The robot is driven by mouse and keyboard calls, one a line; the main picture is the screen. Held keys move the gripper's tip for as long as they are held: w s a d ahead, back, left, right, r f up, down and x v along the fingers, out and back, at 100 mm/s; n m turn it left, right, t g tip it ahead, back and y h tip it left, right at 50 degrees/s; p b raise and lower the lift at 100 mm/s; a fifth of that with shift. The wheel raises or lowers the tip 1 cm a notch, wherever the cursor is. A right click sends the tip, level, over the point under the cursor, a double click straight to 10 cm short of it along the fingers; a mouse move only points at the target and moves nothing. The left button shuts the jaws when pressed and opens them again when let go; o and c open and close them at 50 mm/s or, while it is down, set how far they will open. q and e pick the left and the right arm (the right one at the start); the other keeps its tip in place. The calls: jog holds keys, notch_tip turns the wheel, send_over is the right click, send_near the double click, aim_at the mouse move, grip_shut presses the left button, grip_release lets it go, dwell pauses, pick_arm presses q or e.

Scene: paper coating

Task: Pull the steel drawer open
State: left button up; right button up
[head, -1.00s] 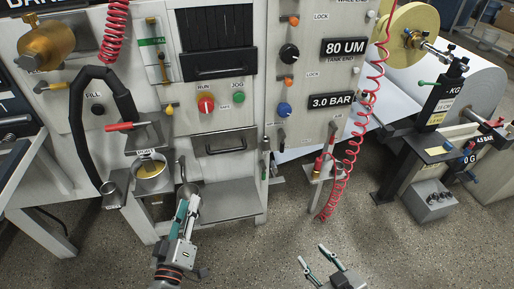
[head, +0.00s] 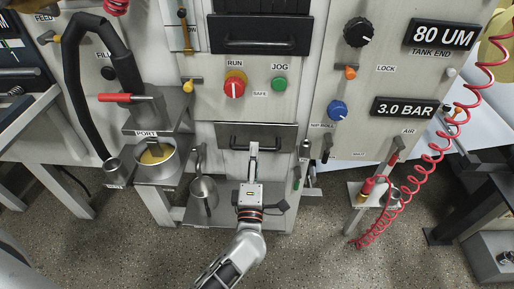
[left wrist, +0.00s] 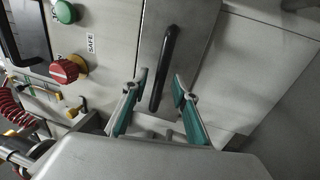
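The steel drawer (head: 284,132) is shut, its front nearly flush with the pale cabinet below the run and jog controls. Its dark bar handle (head: 236,146) runs across the front. The handle also shows in the left wrist view (left wrist: 168,62), running steeply up the picture. My left gripper (head: 254,147) is at the handle, seen from above and behind. In the left wrist view its teal-sided fingers (left wrist: 159,80) are apart, with the handle appearing between their tips. I cannot tell whether they touch it. My right gripper is out of view.
A red run knob (head: 234,86) and green jog button (head: 279,84) sit above the drawer. A red coiled hose (head: 412,188) hangs at right. Floor in front is clear.

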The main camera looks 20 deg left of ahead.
pick_arm(q)
jog(key=shift+x, duration=1.3)
grip_shut()
